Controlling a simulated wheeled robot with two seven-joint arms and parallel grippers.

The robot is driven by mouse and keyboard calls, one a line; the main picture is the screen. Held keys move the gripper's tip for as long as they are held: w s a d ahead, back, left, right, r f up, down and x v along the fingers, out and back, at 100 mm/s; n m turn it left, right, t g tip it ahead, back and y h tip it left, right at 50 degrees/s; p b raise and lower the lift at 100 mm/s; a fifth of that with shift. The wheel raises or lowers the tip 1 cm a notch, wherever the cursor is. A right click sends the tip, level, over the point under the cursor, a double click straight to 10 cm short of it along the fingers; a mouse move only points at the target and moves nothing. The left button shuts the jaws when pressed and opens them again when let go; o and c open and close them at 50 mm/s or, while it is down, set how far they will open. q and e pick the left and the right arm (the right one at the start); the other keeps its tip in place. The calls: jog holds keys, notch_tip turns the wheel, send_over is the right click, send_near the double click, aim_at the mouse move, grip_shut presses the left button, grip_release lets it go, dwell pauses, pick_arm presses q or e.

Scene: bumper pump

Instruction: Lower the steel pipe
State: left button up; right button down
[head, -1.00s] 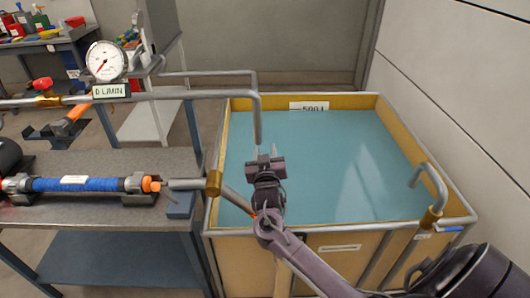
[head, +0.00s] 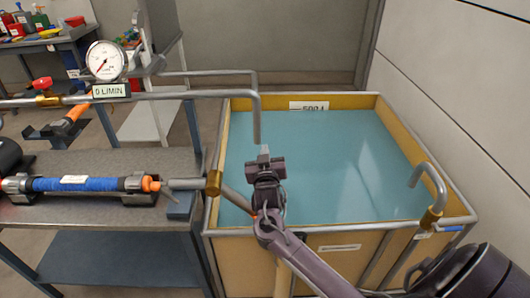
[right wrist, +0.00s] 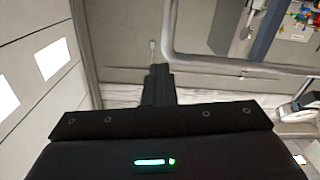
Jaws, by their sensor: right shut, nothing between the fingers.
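Several grey steel pipes show in the head view, and I cannot tell for sure which one the task means. One short pipe (head: 236,198) slopes down from a brass joint (head: 213,183) on the tank's left edge into the tank. A long overhead pipe (head: 200,95) bends down over the water. A hooked pipe (head: 433,181) stands in a brass fitting at the right front corner. My right gripper (head: 265,152) is shut and empty above the water, just below the overhead pipe's end. Its fingers also show in the right wrist view (right wrist: 152,50). My left gripper is out of view.
The water tank (head: 425,150) has a yellow inner wall and steel rim. A bench (head: 90,208) at left carries a blue cylinder (head: 80,184) with orange ends. A round gauge (head: 106,61) sits on the overhead pipe. A wall (head: 460,110) closes the right side.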

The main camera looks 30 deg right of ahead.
dwell(0.6)
jog(key=c, duration=1.4)
grip_release()
jog(key=shift+c, duration=0.2)
jog(key=b+v, duration=0.1)
jog(key=v, duration=0.6)
jog(key=shift+s+a, duration=0.25)
jog(key=shift+s, duration=0.05)
